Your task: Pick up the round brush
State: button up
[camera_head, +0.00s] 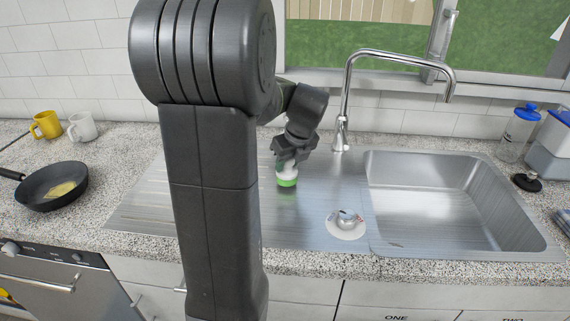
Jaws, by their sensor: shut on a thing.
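The round brush (287,179), white on top with a green band at its lower edge, is over the steel drainboard left of the sink bowl. My gripper (289,159) points down from above and is shut on the brush's upper part, which the fingers partly hide. A green reflection shows on the steel just below the brush. Whether the brush touches the drainboard or is slightly above it, I cannot tell.
The tap (341,125) rises behind. The sink bowl (440,205) is empty. A pan (52,185) and two mugs stand at left. A clear bottle (517,135) is at right.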

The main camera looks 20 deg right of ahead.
jog(key=s+d+r, duration=0.2)
jog(key=s+r, duration=0.4)
jog(key=s, duration=0.6)
jog(key=shift+d+r, duration=0.2)
jog(key=shift+d, duration=0.05)
jog(key=o, duration=0.5)
jog(key=shift+c, duration=0.2)
jog(key=c, duration=0.3)
jog(key=shift+s, duration=0.1)
jog(key=shift+c, duration=0.2)
